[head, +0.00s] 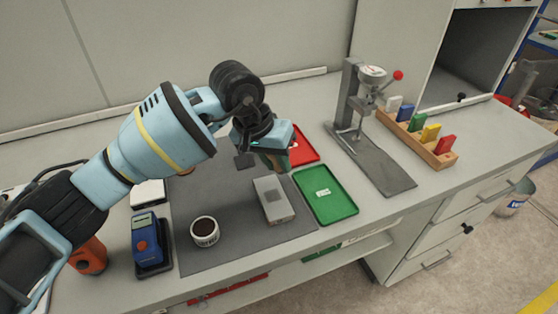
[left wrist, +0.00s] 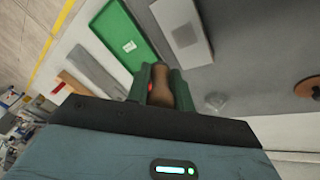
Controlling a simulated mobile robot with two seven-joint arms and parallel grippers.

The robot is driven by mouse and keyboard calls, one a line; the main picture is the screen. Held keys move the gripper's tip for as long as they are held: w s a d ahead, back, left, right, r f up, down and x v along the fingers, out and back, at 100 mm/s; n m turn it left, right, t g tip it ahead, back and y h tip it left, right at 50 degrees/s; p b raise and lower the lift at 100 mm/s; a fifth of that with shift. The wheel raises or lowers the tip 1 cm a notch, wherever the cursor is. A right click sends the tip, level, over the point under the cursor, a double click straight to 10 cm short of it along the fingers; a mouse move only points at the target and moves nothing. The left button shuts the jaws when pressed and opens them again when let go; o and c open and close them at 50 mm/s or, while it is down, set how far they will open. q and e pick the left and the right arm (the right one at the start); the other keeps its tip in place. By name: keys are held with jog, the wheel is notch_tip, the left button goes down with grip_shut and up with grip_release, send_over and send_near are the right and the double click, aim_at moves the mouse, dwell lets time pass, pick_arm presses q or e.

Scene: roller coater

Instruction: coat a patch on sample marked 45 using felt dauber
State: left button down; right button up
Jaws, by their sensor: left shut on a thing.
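My left gripper (head: 276,160) is above the bench mat, over the far end of a grey block-like sample (head: 274,203). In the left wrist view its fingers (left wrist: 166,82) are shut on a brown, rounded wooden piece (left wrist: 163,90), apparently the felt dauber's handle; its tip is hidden. The sample also shows in the left wrist view (left wrist: 180,18), with a darker grey square on its top. No number 45 is readable on it. A white cup (head: 205,239) with dark contents stands on the mat's front left. My right gripper is out of view.
A green tray (head: 345,208) with a label lies right of the sample, and a red tray (head: 306,156) behind it. A press stand (head: 352,100) and a wooden rack (head: 440,158) of coloured blocks stand right. A blue device (head: 148,243) is left. The mat's front (head: 245,248) is clear.

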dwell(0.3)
pick_arm(q)
jog(key=s+a+n, duration=0.1)
jog(key=s+a, duration=0.2)
jog(key=a, duration=0.4)
jog(key=s+a+n+t, duration=0.1)
jog(key=s+a+n, duration=0.1)
jog(key=s+a, duration=0.2)
jog(key=s+a+n, duration=0.1)
jog(key=s+a, duration=0.3)
jog(key=a, duration=0.6)
jog(key=shift+s+a+f+y, duration=0.25)
jog(key=shift+a+f+y, duration=0.15)
jog(key=shift+d, duration=0.15)
